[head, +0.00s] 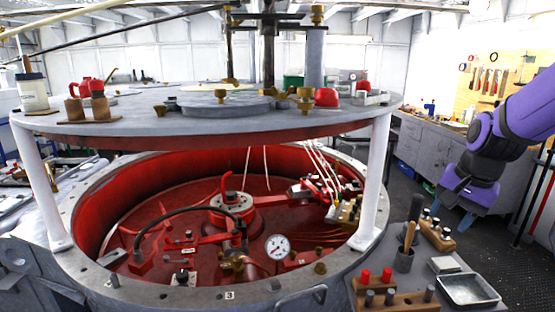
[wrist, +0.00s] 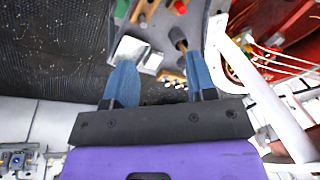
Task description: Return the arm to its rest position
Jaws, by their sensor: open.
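My arm, purple with dark joints, reaches in from the right edge in the head view. My gripper (head: 460,207) hangs at its end, pointing down, to the right of the round red-lined vessel (head: 78,262) and above the floor behind the small side bench. In the wrist view, my gripper (wrist: 158,60) shows two blue fingers set wide apart with nothing between them. Beyond the fingers lie the side bench with its tools and the dark textured floor.
A white post (head: 373,185) holds up the grey round top (head: 250,128). Grey cabinets (head: 418,145) line the back right. Dark floor (wrist: 60,50) lies open on the left.

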